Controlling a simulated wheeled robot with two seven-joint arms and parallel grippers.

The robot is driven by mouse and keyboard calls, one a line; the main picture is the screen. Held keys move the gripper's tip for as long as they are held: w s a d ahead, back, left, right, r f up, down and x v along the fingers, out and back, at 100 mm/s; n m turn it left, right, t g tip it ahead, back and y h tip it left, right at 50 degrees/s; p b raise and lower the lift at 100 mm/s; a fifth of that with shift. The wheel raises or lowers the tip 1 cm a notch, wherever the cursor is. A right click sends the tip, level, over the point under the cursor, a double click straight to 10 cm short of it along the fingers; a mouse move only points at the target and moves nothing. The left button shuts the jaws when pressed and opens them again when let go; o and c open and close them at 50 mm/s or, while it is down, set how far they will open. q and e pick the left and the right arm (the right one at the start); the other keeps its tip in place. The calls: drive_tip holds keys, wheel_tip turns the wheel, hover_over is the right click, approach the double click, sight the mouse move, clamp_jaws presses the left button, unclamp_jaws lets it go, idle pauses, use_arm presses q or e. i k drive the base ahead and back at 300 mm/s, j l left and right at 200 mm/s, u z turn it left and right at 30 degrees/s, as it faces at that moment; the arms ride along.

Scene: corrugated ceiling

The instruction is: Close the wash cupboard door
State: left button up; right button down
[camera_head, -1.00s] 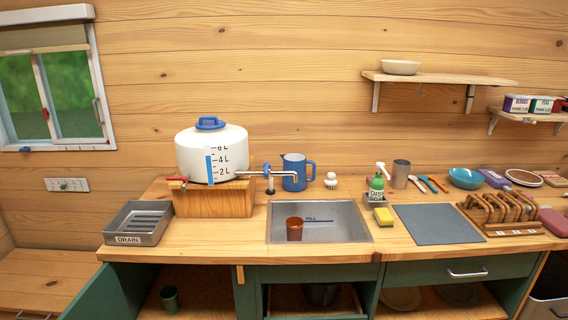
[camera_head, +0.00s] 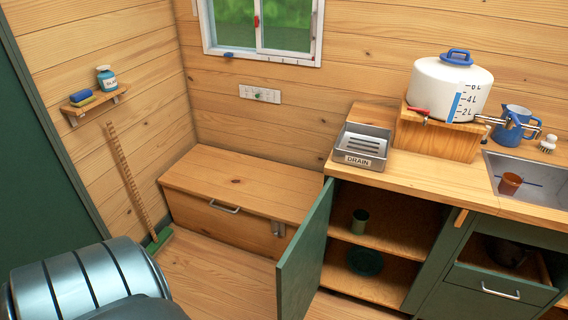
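The wash cupboard's green door (camera_head: 305,256) stands wide open, swung out from the left side of the cupboard. The open cupboard (camera_head: 388,222) shows wooden shelves. A green cup (camera_head: 360,221) stands on the upper shelf, and a dark green round dish (camera_head: 365,261) lies on the lower one. Neither of my grippers shows in the head view.
A wooden chest (camera_head: 240,185) with a metal handle stands left of the door. A green-headed broom (camera_head: 158,240) leans on the left wall. A dark ribbed cylinder (camera_head: 85,282) fills the lower left. Bare floor (camera_head: 225,275) lies before the chest.

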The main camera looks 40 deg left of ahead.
sight(299, 270)
drive_tip(key=j, duration=0.75)
drive_tip(key=j+z, duration=0.15)
drive_tip(key=j, duration=0.55)
drive_tip(key=k+j, duration=0.15)
drive_tip(key=j, duration=0.6)
drive_tip(key=i+j, duration=0.1)
drive_tip(key=j, duration=0.4)
drive_tip(key=z, duration=0.05)
